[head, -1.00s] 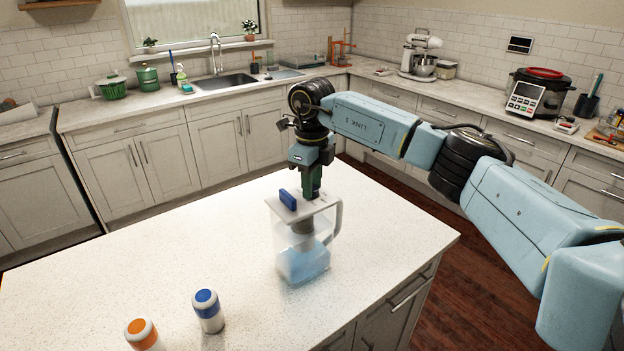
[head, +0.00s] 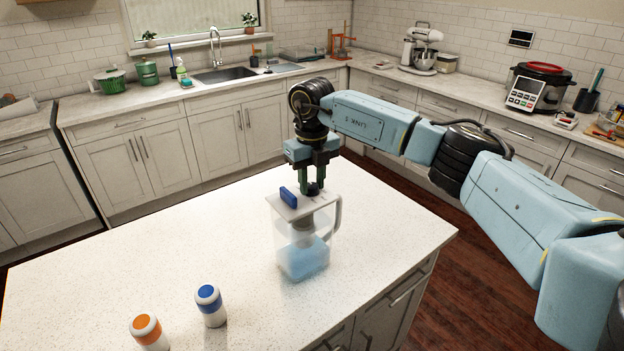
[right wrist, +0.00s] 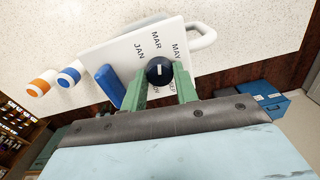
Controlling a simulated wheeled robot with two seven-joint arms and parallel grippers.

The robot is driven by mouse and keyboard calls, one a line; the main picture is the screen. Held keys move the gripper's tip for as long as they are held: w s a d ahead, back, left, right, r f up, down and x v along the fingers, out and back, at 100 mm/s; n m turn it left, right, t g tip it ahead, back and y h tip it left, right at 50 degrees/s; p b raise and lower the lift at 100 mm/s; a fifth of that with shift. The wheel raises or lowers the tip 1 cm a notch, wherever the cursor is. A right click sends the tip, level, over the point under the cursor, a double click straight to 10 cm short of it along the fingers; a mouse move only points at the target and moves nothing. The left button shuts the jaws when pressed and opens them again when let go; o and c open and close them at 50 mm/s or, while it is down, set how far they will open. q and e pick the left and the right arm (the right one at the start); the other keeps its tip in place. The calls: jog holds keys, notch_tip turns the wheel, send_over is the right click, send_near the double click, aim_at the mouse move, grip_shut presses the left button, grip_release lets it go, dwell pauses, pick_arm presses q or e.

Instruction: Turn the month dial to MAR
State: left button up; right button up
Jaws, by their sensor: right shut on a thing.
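A clear pitcher (head: 302,262) with blue liquid stands upright on the island, its white lid (head: 290,211) on top. The black month dial (right wrist: 159,71) is on the lid, with JAN, MAR and MAY printed around its far side in the right wrist view. A short white mark on the dial runs nearly upright in that view, roughly in line with MAR; I cannot tell the exact alignment. My right gripper (head: 313,187) points down at the lid, and its green fingers (right wrist: 160,82) are shut on the dial's sides. The lower labels are partly hidden by the fingers. My left gripper is not in view.
A blue block-like part (head: 288,198) stands up from the lid beside the gripper, and the pitcher's handle (head: 337,215) is on the right. A blue-banded bottle (head: 210,306) and an orange-banded bottle (head: 148,331) stand at the front. The island's left side (head: 120,265) is clear.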

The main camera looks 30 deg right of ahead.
aim_at(312, 185)
jog(key=o, duration=1)
notch_tip(312, 185, up, 13)
jog(key=shift+r+b, duration=0.2)
jog(key=shift+b, duration=0.6)
